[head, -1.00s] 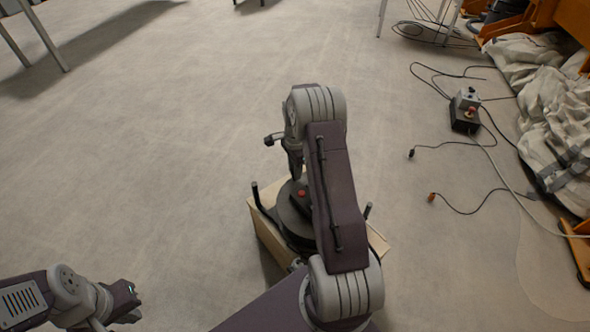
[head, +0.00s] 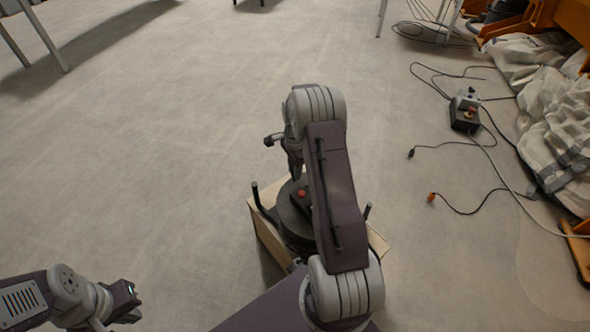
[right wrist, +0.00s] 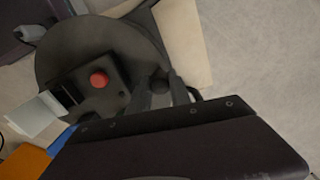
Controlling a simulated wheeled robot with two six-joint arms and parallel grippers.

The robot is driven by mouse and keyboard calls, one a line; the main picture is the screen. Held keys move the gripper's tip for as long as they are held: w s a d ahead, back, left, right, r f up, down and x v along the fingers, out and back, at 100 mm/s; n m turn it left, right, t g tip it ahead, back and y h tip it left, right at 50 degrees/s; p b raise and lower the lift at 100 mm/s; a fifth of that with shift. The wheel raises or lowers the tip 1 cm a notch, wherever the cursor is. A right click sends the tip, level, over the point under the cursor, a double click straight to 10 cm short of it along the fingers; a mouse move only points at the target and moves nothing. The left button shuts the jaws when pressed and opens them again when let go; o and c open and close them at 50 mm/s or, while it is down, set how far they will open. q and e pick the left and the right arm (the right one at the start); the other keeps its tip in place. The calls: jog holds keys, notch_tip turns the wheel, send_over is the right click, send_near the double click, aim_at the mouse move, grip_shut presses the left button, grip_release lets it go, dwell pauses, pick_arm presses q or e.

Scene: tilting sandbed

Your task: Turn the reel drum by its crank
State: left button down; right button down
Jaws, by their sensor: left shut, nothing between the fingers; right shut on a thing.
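The reel drum (head: 291,222) is a dark round disc lying on a pale wooden box (head: 268,240), partly hidden behind my right arm. In the right wrist view its broad dark face (right wrist: 75,47) shows, with a red button (right wrist: 100,79) on a dark block. My right gripper (head: 296,174) points down over the drum. In the right wrist view its fingers (right wrist: 159,88) are closed around a small dark knob, the crank's grip (right wrist: 159,82), near the drum's rim. The crank's arm cannot be made out. My left gripper (head: 135,302) is shut and empty at the lower left, away from the drum.
Dark upright handles (head: 256,194) stand on both sides of the drum. To the right, a control box (head: 465,114) with cables lies on the floor, near crumpled pale sheeting (head: 545,110).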

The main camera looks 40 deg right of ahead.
aim_at(284, 192)
jog(key=shift+s+a+r+n+p, duration=0.15)
jog(key=shift+a+n+p, duration=0.55)
jog(key=shift+p, duration=0.2)
jog(key=shift+s+a+r+n+p, duration=0.1)
jog(key=shift+a+n+p, duration=0.55)
jog(key=shift+p, duration=0.25)
jog(key=shift+s+a+f+n+p, duration=0.1)
jog(key=shift+s+a+n+p, duration=0.15)
jog(key=shift+a+n+p, duration=0.35)
jog(key=shift+s+a+n+p, duration=0.2)
jog(key=shift+a+n+p, duration=0.35)
jog(key=shift+a+p, duration=0.05)
jog(key=shift+s+a+f+n+p, duration=0.15)
jog(key=shift+s+a+n+p, duration=0.1)
jog(key=shift+a+n+p, duration=0.25)
